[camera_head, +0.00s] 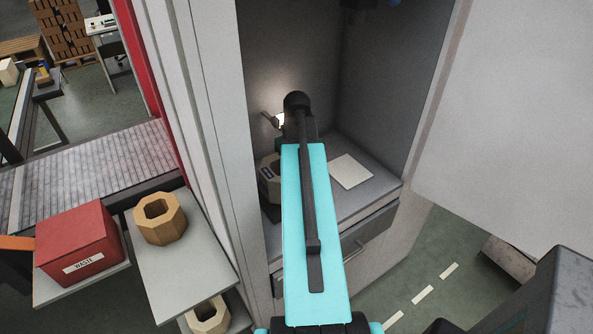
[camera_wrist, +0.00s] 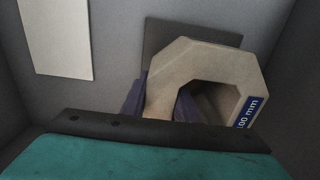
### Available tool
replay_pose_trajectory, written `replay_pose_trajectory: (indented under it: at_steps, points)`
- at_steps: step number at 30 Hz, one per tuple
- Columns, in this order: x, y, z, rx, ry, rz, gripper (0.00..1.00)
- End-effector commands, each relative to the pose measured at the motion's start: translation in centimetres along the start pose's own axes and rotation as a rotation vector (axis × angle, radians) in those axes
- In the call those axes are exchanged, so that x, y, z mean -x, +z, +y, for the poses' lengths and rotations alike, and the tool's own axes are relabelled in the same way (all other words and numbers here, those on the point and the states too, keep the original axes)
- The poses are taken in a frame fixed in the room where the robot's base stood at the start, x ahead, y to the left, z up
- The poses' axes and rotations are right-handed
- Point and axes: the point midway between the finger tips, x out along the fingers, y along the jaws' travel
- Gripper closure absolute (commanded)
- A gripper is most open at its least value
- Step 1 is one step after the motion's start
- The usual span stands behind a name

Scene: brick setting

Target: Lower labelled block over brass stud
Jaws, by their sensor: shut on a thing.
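The labelled block (camera_wrist: 215,58) is a beige octagonal ring with a wide hole and a blue "100 mm" label. In the head view the block (camera_head: 266,186) shows only partly, left of my arm, inside the cabinet. My gripper (camera_wrist: 160,97) is shut on one wall of the block, one finger outside and one in the hole. My arm hides the gripper in the head view. A dark square plate (camera_wrist: 165,36) lies beneath or behind the block. I cannot tell whether the block touches it. The brass stud is not visible in either view.
A pale flat panel (camera_head: 350,171) lies on the cabinet shelf (camera_head: 372,201), right of my arm. Cabinet walls stand close on both sides. Outside left are a red waste bin (camera_head: 78,245) and a tan octagonal ring (camera_head: 160,219) on a grey stand (camera_head: 185,280).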

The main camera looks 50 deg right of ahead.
Motion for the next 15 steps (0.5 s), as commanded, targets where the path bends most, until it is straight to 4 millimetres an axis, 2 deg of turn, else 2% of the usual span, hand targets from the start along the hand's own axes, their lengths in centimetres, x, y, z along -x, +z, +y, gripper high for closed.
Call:
replay_pose_trajectory:
  at_steps: [15]
  points:
    - [-0.77,-0.03,-0.04,0.000,-0.001,0.001,1.00]
